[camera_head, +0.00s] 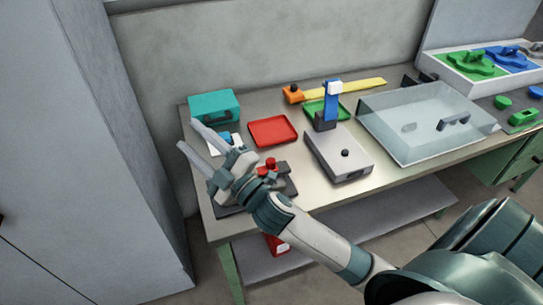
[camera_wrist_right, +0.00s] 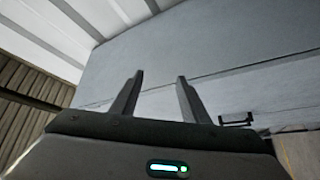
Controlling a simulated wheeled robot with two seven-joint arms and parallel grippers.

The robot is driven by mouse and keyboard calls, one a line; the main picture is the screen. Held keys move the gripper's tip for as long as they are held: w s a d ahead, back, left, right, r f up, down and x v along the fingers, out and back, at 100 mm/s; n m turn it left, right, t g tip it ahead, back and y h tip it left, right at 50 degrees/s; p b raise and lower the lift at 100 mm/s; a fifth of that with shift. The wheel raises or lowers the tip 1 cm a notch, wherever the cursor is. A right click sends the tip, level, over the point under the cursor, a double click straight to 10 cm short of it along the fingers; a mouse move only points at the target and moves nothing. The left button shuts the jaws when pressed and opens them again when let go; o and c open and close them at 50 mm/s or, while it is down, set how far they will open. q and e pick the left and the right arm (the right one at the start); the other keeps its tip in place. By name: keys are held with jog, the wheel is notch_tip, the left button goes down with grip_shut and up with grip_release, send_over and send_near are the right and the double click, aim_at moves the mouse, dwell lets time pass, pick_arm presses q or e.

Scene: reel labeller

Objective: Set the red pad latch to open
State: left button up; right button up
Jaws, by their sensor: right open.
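The red pad latch seems to be the small red part (camera_head: 270,163) on a dark base plate (camera_head: 290,188) at the left front of the table, in the head view. My right arm and gripper cover part of that base, so the latch's setting cannot be told. My right gripper (camera_head: 188,134) is open and empty, up and to the left of the red part, its fingers pointing to the upper left. In the right wrist view the two fingers (camera_wrist_right: 160,78) stand apart with nothing between them. My left gripper is not in view.
A teal box (camera_head: 214,105), a red tray (camera_head: 273,131) and a grey box with a black knob (camera_head: 338,157) stand around the latch. A blue upright part (camera_head: 331,105) rises behind. A clear lidded case (camera_head: 400,145) fills the right. A grey cabinet (camera_head: 90,150) borders the left.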

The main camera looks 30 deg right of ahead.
jog(key=s+a+r+n+g+y, duration=0.35)
jog(key=a+n+g+y, duration=0.4)
jog(key=n, duration=0.65)
jog(key=s+a+r+n+g+y, duration=0.2)
jog(key=a+r+n+g+y, duration=0.4)
jog(key=n+g, duration=0.5)
jog(key=w+d+f+n+g+h, duration=0.2)
jog(key=w+d+f+n+h, duration=0.1)
jog(key=d+f+n+h, duration=0.85)
jog(key=w+d+r+m+h, duration=0.1)
jog(key=d+h, duration=0.3)
jog(key=d, duration=0.7)
jog(key=w+d+r+m+h, duration=0.1)
jog(key=d+h, duration=0.3)
jog(key=d, duration=0.7)
jog(key=shift+d+r, duration=0.15)
jog(key=shift+r, duration=0.55)
